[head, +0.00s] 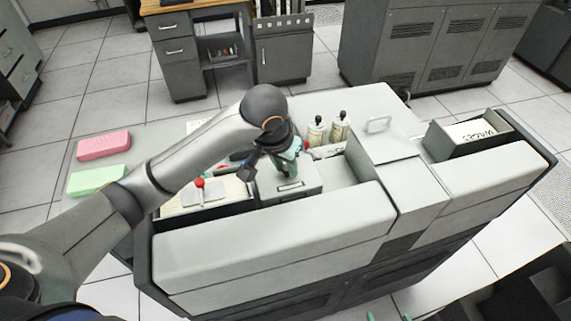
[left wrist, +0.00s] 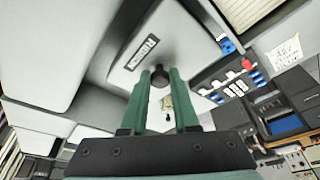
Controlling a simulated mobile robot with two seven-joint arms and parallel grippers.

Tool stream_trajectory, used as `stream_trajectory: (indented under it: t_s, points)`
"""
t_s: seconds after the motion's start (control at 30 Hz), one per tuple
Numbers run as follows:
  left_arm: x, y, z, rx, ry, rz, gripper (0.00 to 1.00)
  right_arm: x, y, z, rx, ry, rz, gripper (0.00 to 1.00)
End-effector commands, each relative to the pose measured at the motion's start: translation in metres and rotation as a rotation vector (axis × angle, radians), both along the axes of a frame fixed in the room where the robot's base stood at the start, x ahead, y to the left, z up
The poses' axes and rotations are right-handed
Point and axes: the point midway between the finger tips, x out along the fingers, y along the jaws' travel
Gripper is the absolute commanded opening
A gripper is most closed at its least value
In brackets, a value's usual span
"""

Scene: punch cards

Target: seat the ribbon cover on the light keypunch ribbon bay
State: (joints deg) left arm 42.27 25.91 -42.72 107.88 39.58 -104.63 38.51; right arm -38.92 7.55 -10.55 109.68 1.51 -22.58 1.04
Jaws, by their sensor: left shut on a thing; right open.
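The ribbon cover (head: 308,183) is a grey panel with a dark label and a dark knob. It sits at the left-middle part of the light keypunch (head: 270,243), beside an open recess (head: 337,172). My left gripper (head: 287,172) is shut on the cover's knob from above. In the left wrist view its green fingers (left wrist: 161,80) stand either side of the knob, with the cover (left wrist: 140,53) beyond. I cannot tell whether the cover is resting or raised. Only the green tips of my right gripper (head: 388,317) show at the bottom edge, apart and empty.
Two bottles (head: 328,130) stand behind the recess. A card tray (head: 478,131) is at the right, and a bin with a red-knobbed weight (head: 200,186) at the left. Pink (head: 104,145) and green (head: 97,178) card stacks lie on the left surface.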

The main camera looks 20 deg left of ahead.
Motion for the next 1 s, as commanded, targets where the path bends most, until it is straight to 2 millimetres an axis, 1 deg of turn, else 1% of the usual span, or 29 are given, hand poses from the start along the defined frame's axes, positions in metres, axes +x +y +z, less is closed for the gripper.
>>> stream_trajectory:
  t_s: [0.47, 1.0]
  points:
    - [0.000, 0.000, -0.013, 0.000, 0.001, 0.000, 0.00, 0.000, 0.000, 0.000, 0.000, 0.000, 0.000, 0.96]
    - [0.000, 0.000, -0.014, 0.000, 0.000, 0.000, 0.00, 0.000, 0.000, 0.000, 0.000, 0.000, 0.000, 0.96]
